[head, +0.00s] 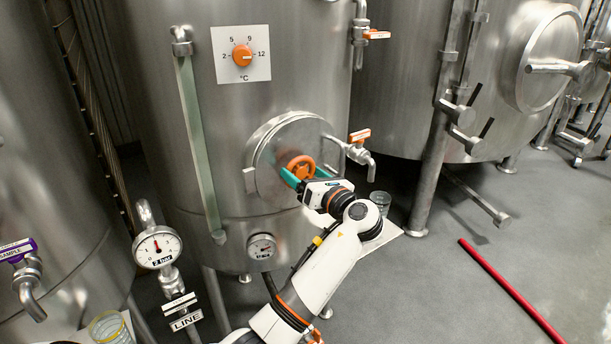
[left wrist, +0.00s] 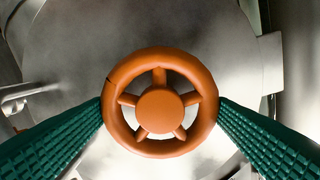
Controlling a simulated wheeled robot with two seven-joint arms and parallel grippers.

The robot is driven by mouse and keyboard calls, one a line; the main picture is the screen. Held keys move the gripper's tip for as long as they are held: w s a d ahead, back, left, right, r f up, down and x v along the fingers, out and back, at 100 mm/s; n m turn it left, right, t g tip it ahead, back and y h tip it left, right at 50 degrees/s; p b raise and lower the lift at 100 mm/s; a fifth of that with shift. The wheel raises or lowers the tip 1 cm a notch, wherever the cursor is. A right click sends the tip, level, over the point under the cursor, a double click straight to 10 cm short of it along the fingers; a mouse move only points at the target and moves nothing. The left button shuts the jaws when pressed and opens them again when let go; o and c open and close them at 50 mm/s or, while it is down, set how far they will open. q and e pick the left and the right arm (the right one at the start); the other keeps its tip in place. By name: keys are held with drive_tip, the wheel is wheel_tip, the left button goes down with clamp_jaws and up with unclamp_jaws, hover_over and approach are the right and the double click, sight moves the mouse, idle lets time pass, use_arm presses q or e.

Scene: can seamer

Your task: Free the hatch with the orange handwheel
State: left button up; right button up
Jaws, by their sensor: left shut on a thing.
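The orange handwheel (head: 300,167) sits at the centre of the round steel hatch (head: 268,152) on the front of the middle tank. In the left wrist view the handwheel (left wrist: 160,102) faces the camera, with several spokes and a round hub. A thin dark mark crosses its rim at the upper left. My left gripper (head: 301,176) is shut on the handwheel, its green ribbed fingers touching the rim from both sides. The fingers (left wrist: 160,108) also show in the left wrist view. The hatch (left wrist: 150,30) lies flat behind the wheel. My right gripper is not in view.
A sample tap (head: 352,150) with an orange tag juts out right of the hatch. A small gauge (head: 262,246) is below it. A temperature dial (head: 242,55) is above. A pressure gauge (head: 157,247) stands at lower left. A red bar (head: 510,288) lies on the clear floor at right.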

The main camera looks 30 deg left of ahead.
use_arm(q)
drive_tip(key=shift+n, duration=0.3)
drive_tip(key=n, duration=0.2)
drive_tip(key=shift+n, duration=0.3)
drive_tip(key=shift+s+n, duration=0.1)
drive_tip(key=shift+n, duration=2.2)
drive_tip(key=o, duration=1)
